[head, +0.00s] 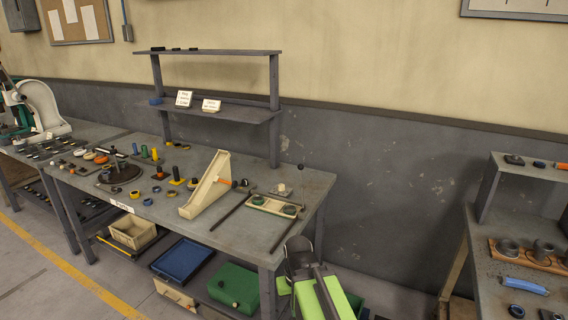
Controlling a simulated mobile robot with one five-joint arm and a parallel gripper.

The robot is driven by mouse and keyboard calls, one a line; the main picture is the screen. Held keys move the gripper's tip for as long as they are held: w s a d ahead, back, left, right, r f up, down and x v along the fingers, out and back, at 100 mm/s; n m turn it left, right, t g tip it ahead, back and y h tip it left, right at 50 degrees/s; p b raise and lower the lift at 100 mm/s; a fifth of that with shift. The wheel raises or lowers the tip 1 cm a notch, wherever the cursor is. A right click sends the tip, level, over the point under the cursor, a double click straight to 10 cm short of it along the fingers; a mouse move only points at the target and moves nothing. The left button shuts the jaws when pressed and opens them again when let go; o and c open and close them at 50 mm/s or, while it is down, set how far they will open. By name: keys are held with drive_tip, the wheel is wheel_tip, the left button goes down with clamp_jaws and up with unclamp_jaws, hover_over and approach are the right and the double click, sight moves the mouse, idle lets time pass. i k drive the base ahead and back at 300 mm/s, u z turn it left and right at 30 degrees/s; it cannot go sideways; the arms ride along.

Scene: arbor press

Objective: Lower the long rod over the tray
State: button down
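A cream tray (273,206) with two dark green round pieces lies near the right end of the long grey table. A long dark rod (232,213) lies on the table left of the tray. Another dark rod (283,236) slants by the table's front right corner; I cannot tell whether it lies there or is held. A thin upright rod with a dark ball (300,167) stands behind the tray. My green arm rises from the bottom, and its dark end, my gripper (299,248), is by that corner. Its fingers cannot be made out.
A cream wedge-shaped stand (207,186) stands left of the tray. Several small parts crowd the table's left half. A shelf (215,112) rises at the back. A blue tray (182,261) and a green box (234,288) sit below. Another bench (515,275) is at right, with open floor between.

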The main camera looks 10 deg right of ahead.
sight(300, 166)
drive_tip(key=u, duration=0.4)
drive_tip(key=i, duration=1.25)
drive_tip(key=u, duration=0.3)
